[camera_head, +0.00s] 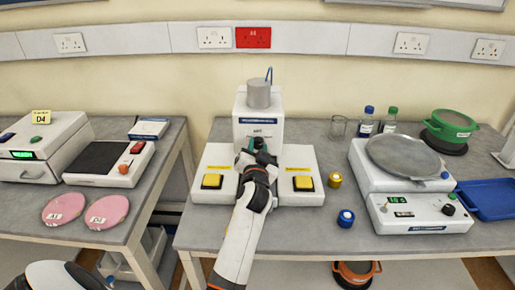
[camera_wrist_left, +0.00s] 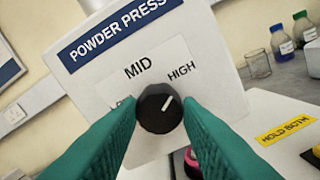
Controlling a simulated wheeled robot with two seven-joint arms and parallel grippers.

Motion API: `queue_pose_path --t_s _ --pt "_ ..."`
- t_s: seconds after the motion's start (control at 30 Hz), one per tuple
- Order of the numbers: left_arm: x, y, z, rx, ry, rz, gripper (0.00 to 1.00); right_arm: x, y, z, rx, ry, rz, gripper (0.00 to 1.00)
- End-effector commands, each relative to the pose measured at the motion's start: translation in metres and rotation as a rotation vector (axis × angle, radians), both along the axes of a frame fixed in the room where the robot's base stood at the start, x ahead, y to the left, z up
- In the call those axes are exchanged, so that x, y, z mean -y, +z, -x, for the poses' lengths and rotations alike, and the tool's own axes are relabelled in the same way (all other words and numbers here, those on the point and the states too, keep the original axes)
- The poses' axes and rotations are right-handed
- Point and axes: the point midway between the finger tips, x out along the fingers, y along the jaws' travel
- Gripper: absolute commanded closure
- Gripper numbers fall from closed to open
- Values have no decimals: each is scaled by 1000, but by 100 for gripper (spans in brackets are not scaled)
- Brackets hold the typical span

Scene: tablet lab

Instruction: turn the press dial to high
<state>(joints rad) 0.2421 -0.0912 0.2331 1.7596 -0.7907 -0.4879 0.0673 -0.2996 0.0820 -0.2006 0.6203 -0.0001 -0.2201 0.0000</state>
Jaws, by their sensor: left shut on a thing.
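The powder press (camera_head: 243,108) is a white upright unit with a grey cylinder on top, at the middle of the table. Its black dial (camera_wrist_left: 159,108) shows in the left wrist view, below the MID and HIGH labels. The dial's white mark points up and right, roughly toward HIGH. A third label at the left is mostly hidden by a finger. My left gripper (camera_head: 258,147) is at the press front, its green fingers (camera_wrist_left: 160,122) shut on the dial from both sides. In the head view the gripper hides the dial. My right gripper is not in view.
Yellow buttons (camera_head: 212,181) (camera_head: 303,183) flank the press. A gold-capped jar (camera_head: 334,180) and a blue-capped jar (camera_head: 346,218) stand to its right, near a balance (camera_head: 428,216). A beaker (camera_head: 338,127) and bottles (camera_head: 366,122) stand behind. A gap separates the left table (camera_head: 120,212).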

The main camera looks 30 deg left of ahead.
Motion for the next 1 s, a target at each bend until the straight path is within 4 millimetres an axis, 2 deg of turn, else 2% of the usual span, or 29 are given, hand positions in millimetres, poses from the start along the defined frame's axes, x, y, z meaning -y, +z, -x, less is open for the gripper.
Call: queue_pose_path --t_s 0.03,0.53,0.57,0.7,1.0 --pt "-1 6 -1 5 0 -15 91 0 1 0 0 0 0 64" --pt "-1 6 -1 -2 1 -31 91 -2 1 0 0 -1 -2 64" --pt "-1 6 -1 -2 1 -31 66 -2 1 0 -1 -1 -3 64" --pt "-1 5 -1 -5 1 -29 46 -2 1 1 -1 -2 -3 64" --pt "-1 2 0 -10 0 -25 46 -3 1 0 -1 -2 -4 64"
